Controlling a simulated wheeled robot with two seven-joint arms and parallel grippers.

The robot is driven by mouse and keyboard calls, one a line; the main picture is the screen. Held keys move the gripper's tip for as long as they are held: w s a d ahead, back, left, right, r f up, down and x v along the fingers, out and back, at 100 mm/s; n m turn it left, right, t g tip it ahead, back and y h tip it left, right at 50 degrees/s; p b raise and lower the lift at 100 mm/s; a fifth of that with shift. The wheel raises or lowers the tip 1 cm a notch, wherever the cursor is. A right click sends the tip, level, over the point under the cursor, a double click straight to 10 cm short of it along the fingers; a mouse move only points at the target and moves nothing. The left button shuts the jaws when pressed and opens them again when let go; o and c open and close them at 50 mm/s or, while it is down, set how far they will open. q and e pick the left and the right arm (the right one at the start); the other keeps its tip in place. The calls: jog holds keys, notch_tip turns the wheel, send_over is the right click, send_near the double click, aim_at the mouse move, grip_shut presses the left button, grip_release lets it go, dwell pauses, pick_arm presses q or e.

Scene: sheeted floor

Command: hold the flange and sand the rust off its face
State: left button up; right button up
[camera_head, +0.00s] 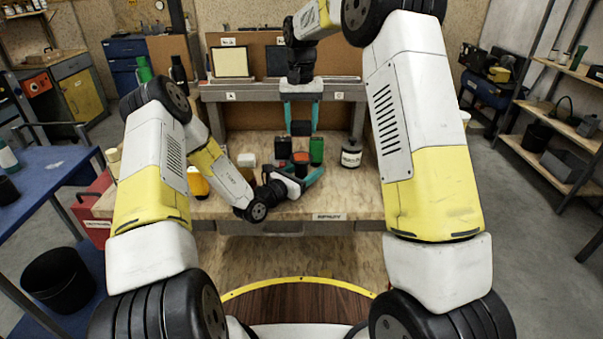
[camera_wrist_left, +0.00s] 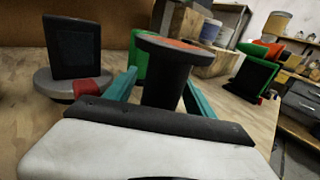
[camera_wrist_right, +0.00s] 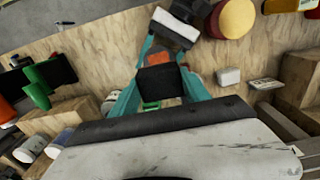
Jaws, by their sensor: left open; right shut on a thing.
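The flange (camera_head: 300,157) stands on the workbench, with a dark body and an orange rusty face turned up. It also shows in the left wrist view (camera_wrist_left: 166,75), between the teal fingers. My left gripper (camera_head: 298,182) is open, a finger on each side of the flange's dark neck; contact is unclear. My right gripper (camera_head: 301,112) points down above the bench, shut on a dark block (camera_head: 301,128), likely the sanding block. The block is apart from the face.
A green and black item (camera_head: 316,150) stands right of the flange. A black and white jar (camera_head: 351,153) stands further right. In the left wrist view, an upright black pad (camera_wrist_left: 72,48) stands on a grey round base. The bench front (camera_head: 340,205) is clear.

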pick_arm(q)
grip_shut()
dwell(0.3)
dwell(0.3)
